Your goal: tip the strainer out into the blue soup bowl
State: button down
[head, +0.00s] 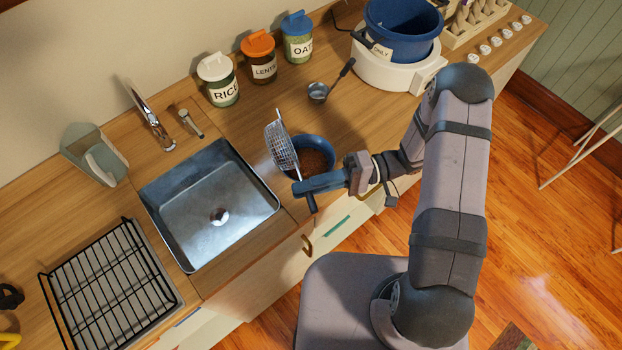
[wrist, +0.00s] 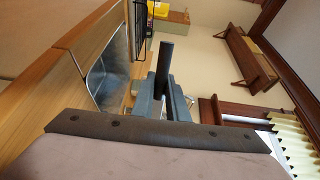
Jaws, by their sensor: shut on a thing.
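The strainer (head: 281,142) has a metal mesh basket and a dark handle (head: 310,202). My gripper (head: 304,187) is shut on the handle, whose dark end also sticks out past the fingers in the wrist view (wrist: 166,58). The basket is tilted steeply onto its side, above and at the left edge of the blue soup bowl (head: 328,146). The bowl stands upright on the counter and holds something brown. The strainer's inside is too small to make out. The basket and the bowl are not seen in the wrist view.
A metal sink (head: 195,205) lies left of the bowl, with a black wire rack (head: 110,280) beyond it. A ladle (head: 318,92) lies behind the bowl. Labelled jars (head: 259,58) stand along the wall. A white cooker (head: 385,75) with a blue pot is at the back right.

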dwell(0.3)
jog(key=shift+a+r+h+p, duration=0.25)
jog(key=shift+r+h+p, duration=0.25)
jog(key=shift+p, duration=0.35)
jog(key=h+p, duration=0.1)
jog(key=a+t+h+p, duration=0.1)
jog(key=p, duration=0.1)
jog(key=shift+s+a, duration=0.15)
jog(key=shift+s, duration=0.2)
jog(key=shift+r+h, duration=0.1)
jog(key=shift+h, duration=0.2)
